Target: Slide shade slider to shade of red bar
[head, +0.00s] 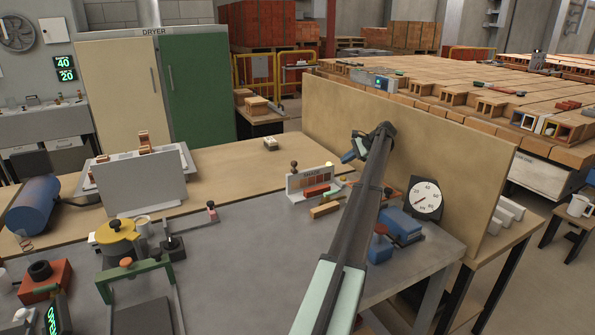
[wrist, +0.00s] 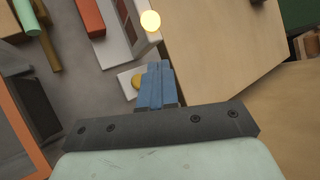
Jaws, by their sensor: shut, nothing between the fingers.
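The shade stand (head: 300,184) is a pale upright panel with a row of orange to brown swatches, left of my gripper in the head view. A red bar (head: 317,191) lies at its foot; a red bar also shows in the wrist view (wrist: 90,17). A dark round knob (head: 294,164) tops the stand's left end, and a small light knob (head: 328,165) its right end. I cannot tell which part is the shade slider. My gripper (head: 349,156) is shut and empty, above and right of the stand. Its blue fingers (wrist: 155,85) point past a yellow button on a white plate (wrist: 137,80).
An ochre bar (head: 325,210) lies in front of the stand. A tan board (head: 430,165) stands upright behind and right of my arm. A dial gauge (head: 426,198) and a blue block (head: 402,226) are to the right. The wooden bench (head: 230,160) left of the stand is mostly clear.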

